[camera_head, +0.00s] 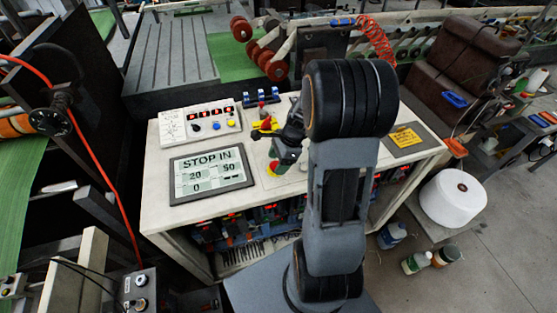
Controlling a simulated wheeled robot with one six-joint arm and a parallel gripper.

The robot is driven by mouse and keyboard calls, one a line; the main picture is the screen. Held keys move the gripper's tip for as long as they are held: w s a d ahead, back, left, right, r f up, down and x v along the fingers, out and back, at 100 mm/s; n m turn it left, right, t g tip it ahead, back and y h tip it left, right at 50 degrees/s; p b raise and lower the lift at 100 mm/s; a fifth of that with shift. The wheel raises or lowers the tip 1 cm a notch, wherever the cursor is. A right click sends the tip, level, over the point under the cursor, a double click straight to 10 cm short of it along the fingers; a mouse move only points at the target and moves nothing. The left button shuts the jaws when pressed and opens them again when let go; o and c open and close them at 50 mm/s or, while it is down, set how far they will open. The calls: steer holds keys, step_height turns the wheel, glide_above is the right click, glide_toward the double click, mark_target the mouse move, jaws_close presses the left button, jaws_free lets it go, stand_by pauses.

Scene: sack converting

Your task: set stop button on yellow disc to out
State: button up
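The red stop button on its yellow disc (273,168) shows on the cream console top (182,213), right of the display (209,172). It is small and partly covered by my gripper. The display reads "STOP IN", with 20, 50 and 0 below. My gripper (279,160) points down close above the button. I cannot tell whether it touches the button, and its fingers are too small and hidden to show whether they are open or shut.
A panel with red digits and coloured knobs (204,121) lies behind the display. Yellow and red controls (265,126) stand close behind my gripper. A yellow label plate (405,137) lies at the console's right. A white roll (453,196) stands beyond it.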

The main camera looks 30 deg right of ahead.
jaws_close()
steer(key=shift+r+p, duration=0.6)
steer(key=shift+r, duration=0.05)
steer(key=shift+f, duration=0.15)
steer(key=shift+o, duration=0.6)
jaws_free()
steer(key=b+v, duration=0.1)
steer(key=v, duration=1.3)
